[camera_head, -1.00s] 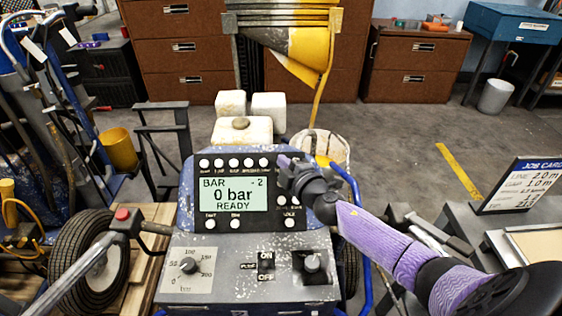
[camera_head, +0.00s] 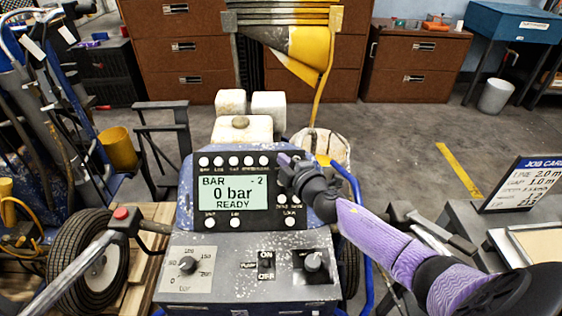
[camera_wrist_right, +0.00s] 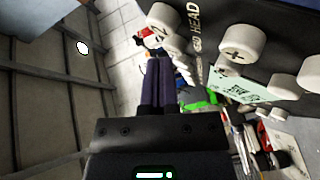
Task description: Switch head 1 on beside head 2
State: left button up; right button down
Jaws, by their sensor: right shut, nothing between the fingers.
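The striper's control panel (camera_head: 187,210) faces me, with a lit display (camera_head: 233,192) reading "BAR", "- 2", "0 bar" and "READY". A row of round white buttons (camera_head: 233,161) runs above the display, and more sit below and to its right. My right gripper (camera_head: 285,162) is shut and empty at the panel's upper right, covering part of the button area. In the right wrist view the shut fingers (camera_wrist_right: 160,65) point toward a button marked 2 (camera_wrist_right: 163,18) beside "HEAD" lettering. I cannot tell whether they touch it. A "+" button (camera_wrist_right: 237,50) is to the right. My left gripper is not in view.
Below the panel are a pressure knob (camera_head: 188,265), an ON/OFF switch (camera_head: 265,263) and another knob (camera_head: 313,262). A blue tube (camera_head: 355,190) curves beside my right arm. A job card (camera_head: 517,185) stands on the right. Open floor lies behind the striper.

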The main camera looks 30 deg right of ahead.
jog(key=shift+w+d+f+b, duration=0.15)
jog(key=shift+w+f+b, duration=0.15)
jog(key=shift+b, duration=0.1)
dwell(0.7)
jog(key=shift+s, duration=0.1)
jog(key=shift+s+a+r+p, duration=0.3)
jog(key=shift+s+r+p, duration=0.25)
jog(key=shift+p, duration=0.3)
jog(key=s+r+p, duration=0.1)
jog(key=s+a+r+p, duration=0.1)
jog(key=p, duration=0.1)
jog(key=s+a+r+p, duration=0.1)
jog(key=shift+r, duration=0.3)
dwell(1.2)
